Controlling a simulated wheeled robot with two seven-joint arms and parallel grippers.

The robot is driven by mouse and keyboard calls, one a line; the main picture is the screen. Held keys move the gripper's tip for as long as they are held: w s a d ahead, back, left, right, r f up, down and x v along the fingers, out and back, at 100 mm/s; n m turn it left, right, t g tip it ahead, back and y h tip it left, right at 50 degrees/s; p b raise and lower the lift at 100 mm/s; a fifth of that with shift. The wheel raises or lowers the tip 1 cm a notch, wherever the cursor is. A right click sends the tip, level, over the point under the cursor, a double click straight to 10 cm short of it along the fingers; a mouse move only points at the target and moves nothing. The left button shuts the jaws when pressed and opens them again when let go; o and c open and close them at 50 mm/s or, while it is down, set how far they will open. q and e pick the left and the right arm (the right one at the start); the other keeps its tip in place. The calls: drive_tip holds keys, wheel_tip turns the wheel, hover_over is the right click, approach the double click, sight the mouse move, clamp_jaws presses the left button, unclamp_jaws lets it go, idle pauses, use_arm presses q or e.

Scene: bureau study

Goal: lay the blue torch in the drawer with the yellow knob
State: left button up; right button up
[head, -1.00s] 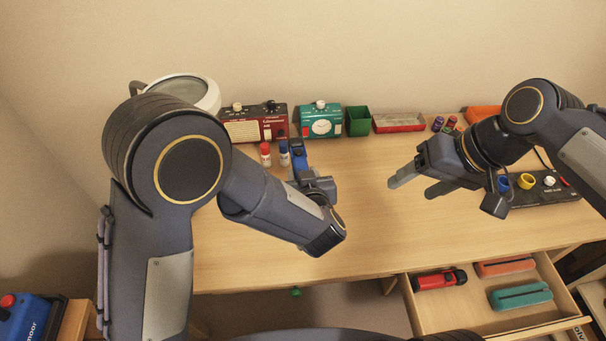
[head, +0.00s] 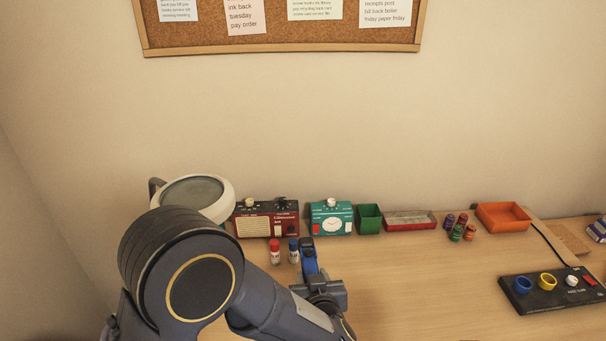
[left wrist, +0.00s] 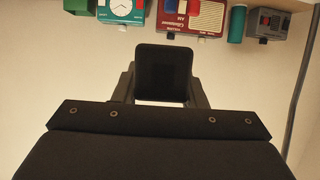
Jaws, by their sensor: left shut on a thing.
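The blue torch (head: 308,257) is in my left gripper (head: 315,276), just above or on the desk; I cannot tell which. Its blue end points to the back of the desk, and the gripper hides its near part. In the left wrist view a dark, square-looking end (left wrist: 163,72) shows between the fingers, probably part of the torch. The drawer with the yellow knob is out of view.
A red-capped bottle (head: 275,252) and a blue-capped bottle (head: 293,250) stand close left of the torch. A black panel (head: 540,297) lies right. The middle desk is clear.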

use_arm(q)
drive_tip(key=a+f+h, duration=0.1)
drive_tip(key=a+f, duration=0.1)
drive_tip(key=a, duration=1)
drive_tip(key=a+f, duration=0.3)
drive_tip(key=a, duration=0.8)
drive_tip(key=s+f+m, duration=0.1)
drive_tip(key=s+f, duration=0.2)
drive_tip(key=f, duration=0.2)
drive_tip(key=shift+s+a, duration=0.3)
drive_tip(key=shift+a, duration=0.05)
